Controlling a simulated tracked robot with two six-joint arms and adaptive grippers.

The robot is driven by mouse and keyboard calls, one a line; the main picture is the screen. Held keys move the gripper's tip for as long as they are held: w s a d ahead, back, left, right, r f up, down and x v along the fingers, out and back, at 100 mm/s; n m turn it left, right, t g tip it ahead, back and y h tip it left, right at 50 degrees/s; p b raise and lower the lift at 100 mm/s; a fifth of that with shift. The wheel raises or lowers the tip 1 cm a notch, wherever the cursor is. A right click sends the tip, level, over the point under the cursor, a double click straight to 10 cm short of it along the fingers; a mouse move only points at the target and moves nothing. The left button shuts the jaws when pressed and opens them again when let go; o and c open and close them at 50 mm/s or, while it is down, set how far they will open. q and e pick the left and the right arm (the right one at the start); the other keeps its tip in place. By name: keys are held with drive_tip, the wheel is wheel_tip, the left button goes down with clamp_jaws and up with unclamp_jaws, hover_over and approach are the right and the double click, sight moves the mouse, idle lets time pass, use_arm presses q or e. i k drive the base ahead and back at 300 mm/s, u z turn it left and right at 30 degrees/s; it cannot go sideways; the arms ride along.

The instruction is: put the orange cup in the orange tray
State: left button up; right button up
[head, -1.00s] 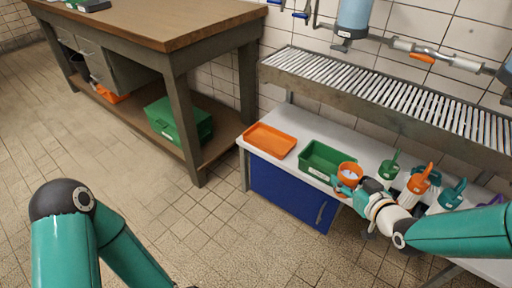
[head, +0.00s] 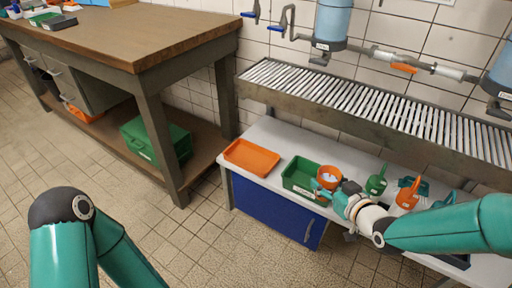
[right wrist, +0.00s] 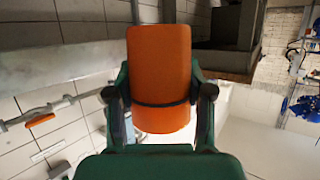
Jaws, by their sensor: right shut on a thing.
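The orange cup (head: 329,176) is held by my right gripper (head: 331,188) at the right end of the green tray, seen from above with a pale inside. In the right wrist view the cup (right wrist: 160,70) fills the middle, with a finger of my gripper (right wrist: 160,98) on each side of it. The orange tray (head: 251,157) lies empty on the left end of the white bench top, to the left of the green tray. My left arm shows at the lower left; its gripper is out of view.
The green tray (head: 300,190) lies between the orange tray and the cup. A green jug (head: 376,181) and an orange jug (head: 407,193) stand right of my gripper. A slatted metal shelf (head: 370,105) overhangs the bench's back. A wooden workbench (head: 130,35) stands left.

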sight(251, 159)
drive_tip(key=i, duration=1.1)
drive_tip(key=u, duration=0.05)
